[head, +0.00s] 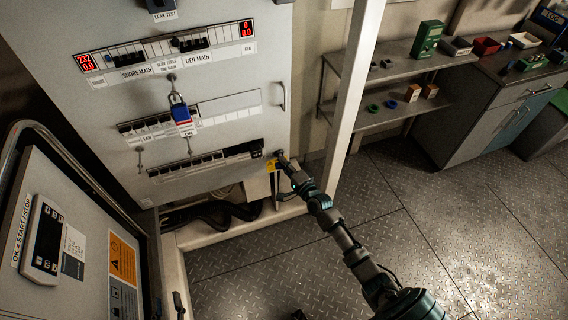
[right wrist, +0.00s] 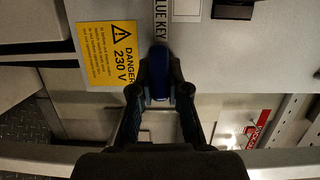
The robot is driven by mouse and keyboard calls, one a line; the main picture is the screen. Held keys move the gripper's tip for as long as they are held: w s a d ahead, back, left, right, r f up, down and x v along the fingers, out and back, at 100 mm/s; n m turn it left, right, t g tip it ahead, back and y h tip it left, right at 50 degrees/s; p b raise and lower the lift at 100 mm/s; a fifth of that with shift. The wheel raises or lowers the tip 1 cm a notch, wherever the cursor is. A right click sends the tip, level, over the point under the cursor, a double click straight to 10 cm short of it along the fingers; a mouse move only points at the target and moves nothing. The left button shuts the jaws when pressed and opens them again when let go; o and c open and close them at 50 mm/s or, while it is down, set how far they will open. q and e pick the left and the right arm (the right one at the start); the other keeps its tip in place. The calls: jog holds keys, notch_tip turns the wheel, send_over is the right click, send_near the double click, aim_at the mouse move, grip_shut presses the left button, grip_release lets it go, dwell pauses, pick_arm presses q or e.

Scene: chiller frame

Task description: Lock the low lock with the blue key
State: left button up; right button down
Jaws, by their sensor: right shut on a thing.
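The blue key (right wrist: 160,72) shows in the right wrist view as a blue upright piece between my right fingers. It is at the lower part of the grey panel, just below a "BLUE KEY" label (right wrist: 161,20). My right gripper (right wrist: 160,98) is shut on it; it also shows in the head view (head: 281,158) at the cabinet's lower right corner. The fingers and key hide the low lock there, so I cannot tell how deep the key sits or how it is turned. My left gripper is not in view.
A yellow danger sticker (right wrist: 107,55) is beside the key. A blue padlock with a tag (head: 182,115) hangs higher on the cabinet (head: 225,85). A white frame post (head: 350,95) stands to the right, before the shelves (head: 385,75). The floor (head: 430,215) is clear.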

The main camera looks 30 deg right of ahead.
pick_arm(q)
jog(key=shift+f, duration=0.25)
pick_arm(e)
jog(key=shift+w+d+r, duration=0.2)
jog(key=shift+w+r, duration=0.2)
jog(key=shift+w, duration=0.25)
pick_arm(q)
jog(key=shift+f+b, duration=0.85)
jog(key=shift+f, duration=0.2)
pick_arm(e)
jog(key=shift+d+r+y, duration=0.1)
jog(key=shift+d+y, duration=0.05)
jog(key=shift+y, duration=0.15)
pick_arm(q)
jog(key=shift+f+g+b, duration=0.3)
jog(key=shift+f+b, duration=0.9)
jog(key=shift+f, duration=0.6)
pick_arm(e)
jog(key=shift+f+n+y, duration=0.3)
jog(key=shift+n+y, duration=0.3)
